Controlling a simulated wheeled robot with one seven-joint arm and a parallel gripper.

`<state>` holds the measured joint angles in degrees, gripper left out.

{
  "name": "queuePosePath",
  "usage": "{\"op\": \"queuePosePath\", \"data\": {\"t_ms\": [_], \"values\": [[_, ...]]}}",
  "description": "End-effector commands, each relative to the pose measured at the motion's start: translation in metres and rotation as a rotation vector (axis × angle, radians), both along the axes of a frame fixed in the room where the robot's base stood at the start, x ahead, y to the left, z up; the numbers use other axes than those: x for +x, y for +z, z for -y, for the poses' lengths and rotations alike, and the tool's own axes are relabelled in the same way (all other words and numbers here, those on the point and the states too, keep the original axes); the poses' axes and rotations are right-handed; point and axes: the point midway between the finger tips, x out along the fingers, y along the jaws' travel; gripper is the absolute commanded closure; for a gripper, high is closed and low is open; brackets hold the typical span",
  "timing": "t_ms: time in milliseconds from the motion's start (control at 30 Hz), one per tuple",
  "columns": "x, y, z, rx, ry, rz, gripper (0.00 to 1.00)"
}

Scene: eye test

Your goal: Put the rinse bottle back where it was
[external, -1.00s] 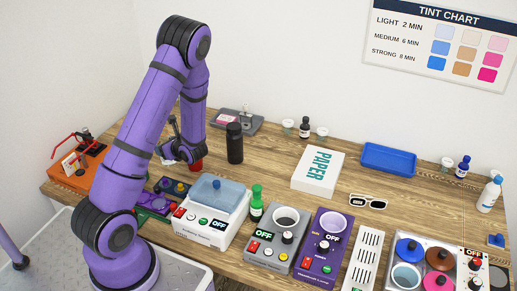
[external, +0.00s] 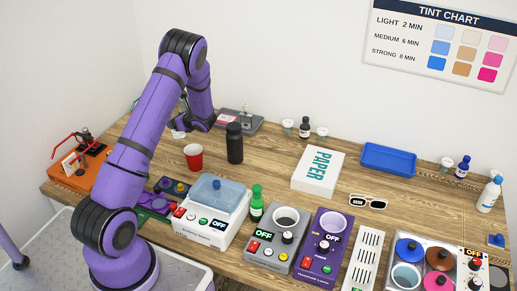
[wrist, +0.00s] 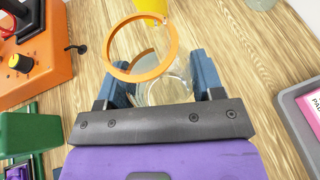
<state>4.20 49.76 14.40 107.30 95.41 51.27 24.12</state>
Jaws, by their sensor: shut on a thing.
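My gripper (external: 185,121) is at the back left of the table, partly hidden behind my arm. In the wrist view its two blue fingers (wrist: 163,78) are shut on a clear, glass-like thing (wrist: 172,88). An orange ring (wrist: 108,53) shows at its far end; I cannot tell whether the two are joined. I cannot tell whether the held thing is the rinse bottle. A white bottle with blue markings (external: 489,196) stands upright at the far right, far from my gripper; its label is too small to read.
A red cup (external: 194,158) and a black bottle (external: 235,144) stand in front of my gripper. A grey tray (wrist: 293,103) lies to its right, an orange box (wrist: 45,65) to its left. A yellow thing (wrist: 150,7) is at the wrist view's top. Bare wood lies right of the black bottle.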

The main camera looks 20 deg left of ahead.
Motion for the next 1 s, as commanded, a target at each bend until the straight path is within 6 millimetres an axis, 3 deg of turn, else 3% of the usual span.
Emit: {"op": "queuePosePath", "data": {"t_ms": [267, 533, 933, 967, 1000], "values": [[0.016, -0.002, -0.003, 0.000, -0.001, 0.001, 0.66], [0.016, -0.035, -0.003, 0.000, 0.000, -0.002, 0.66], [0.016, -0.039, -0.003, 0.000, -0.001, 0.000, 0.66], [0.016, -0.040, -0.003, 0.000, -0.001, 0.000, 0.36], [0.017, -0.039, -0.003, 0.000, -0.001, 0.000, 0.27]]}}
